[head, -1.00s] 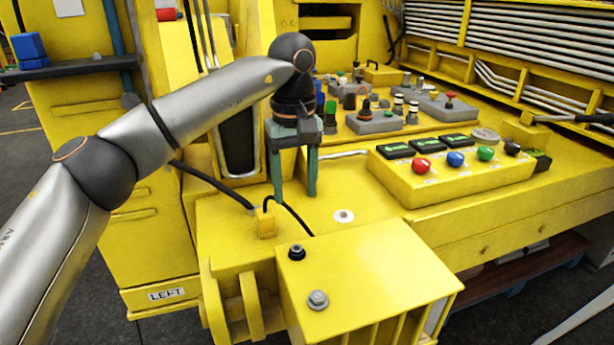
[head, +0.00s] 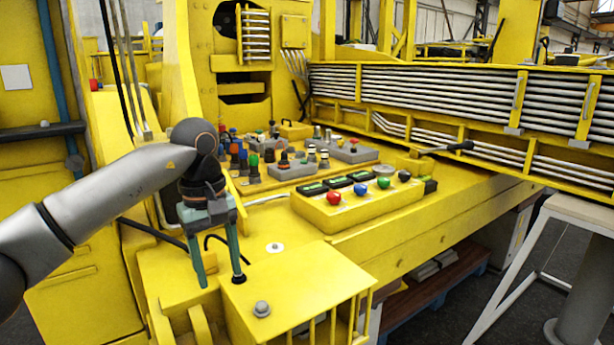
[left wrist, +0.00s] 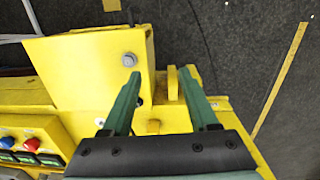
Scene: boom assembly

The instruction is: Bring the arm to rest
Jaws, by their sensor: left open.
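My left arm comes in from the left in the head view. My left gripper (head: 221,281) points down with its two green fingers apart and nothing between them. It is over the near left part of the yellow machine deck, beside a raised yellow box (head: 300,283) with a grey bolt (head: 262,309) on top. In the left wrist view the open fingers (left wrist: 160,82) reach over the edge of the same box (left wrist: 85,72), and the bolt (left wrist: 129,59) shows just beyond one fingertip. My right gripper is not in view.
A yellow control box (head: 360,203) with red, blue and green knobs stands right of the gripper. Several grey switch blocks (head: 292,170) sit behind it. Silver pipes (head: 420,90) line the back right. A white-legged table (head: 580,212) stands at the right. Dark floor (left wrist: 235,60) lies beyond the deck.

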